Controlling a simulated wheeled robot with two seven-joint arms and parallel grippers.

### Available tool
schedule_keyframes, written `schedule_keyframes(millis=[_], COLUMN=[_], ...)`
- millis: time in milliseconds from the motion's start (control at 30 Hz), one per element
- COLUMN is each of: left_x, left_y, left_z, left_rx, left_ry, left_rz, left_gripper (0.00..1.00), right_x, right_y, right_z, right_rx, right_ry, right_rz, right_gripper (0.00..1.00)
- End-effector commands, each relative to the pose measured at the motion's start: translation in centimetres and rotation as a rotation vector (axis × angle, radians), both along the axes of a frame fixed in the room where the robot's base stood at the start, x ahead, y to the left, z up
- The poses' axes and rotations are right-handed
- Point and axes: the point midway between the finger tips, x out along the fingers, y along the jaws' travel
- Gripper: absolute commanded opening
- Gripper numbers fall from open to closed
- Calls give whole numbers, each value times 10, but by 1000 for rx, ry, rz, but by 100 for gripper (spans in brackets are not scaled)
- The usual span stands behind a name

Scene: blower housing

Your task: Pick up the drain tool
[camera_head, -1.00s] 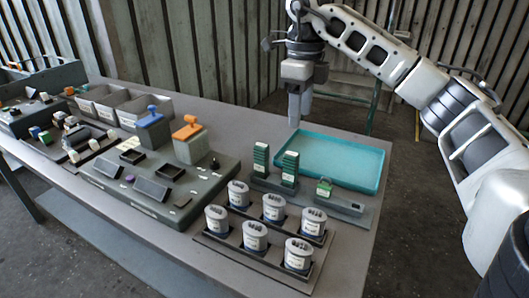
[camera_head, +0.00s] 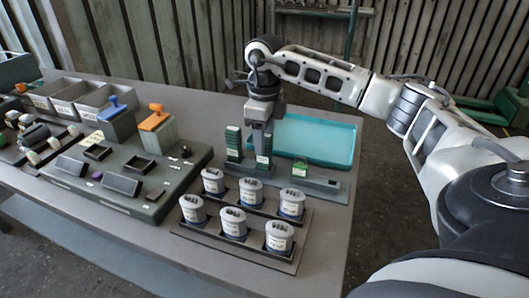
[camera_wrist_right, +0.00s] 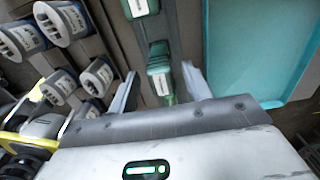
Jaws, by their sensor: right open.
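Green tools stand in a grey holder (camera_head: 325,184): a ribbed upright one at the left (camera_head: 233,143), a second ribbed upright one (camera_head: 263,163), and a short one (camera_head: 300,168) at the right. I cannot tell from the labels which is the drain tool. My right gripper (camera_head: 263,140) is open, pointing down above the holder, by the second upright tool. In the right wrist view, a green tool with a white label (camera_wrist_right: 160,72) shows between the spread fingers of the gripper (camera_wrist_right: 160,88), with no clear contact. My left gripper is out of view.
A teal tray (camera_head: 325,140) lies behind the holder. Several white labelled cups (camera_head: 233,223) stand in a dark rack in front of it. To the left are a grey console (camera_head: 150,205) with blue and orange-topped blocks, and grey bins (camera_head: 60,100).

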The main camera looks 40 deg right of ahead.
Motion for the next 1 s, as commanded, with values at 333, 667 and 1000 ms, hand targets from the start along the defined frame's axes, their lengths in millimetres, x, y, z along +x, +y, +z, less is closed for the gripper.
schedule_keyframes(millis=[333,667,1000], left_x=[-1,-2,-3], left_y=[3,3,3], left_z=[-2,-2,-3], left_rx=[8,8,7], left_ry=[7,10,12], left_rz=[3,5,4], left_gripper=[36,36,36], right_x=[0,0,1], right_y=[-1,-1,-1], right_z=[-30,-29,-27], right_rx=[-1,-1,0], right_ry=[0,0,-1], right_rz=[-1,-1,-1], right_gripper=[49,8,8])
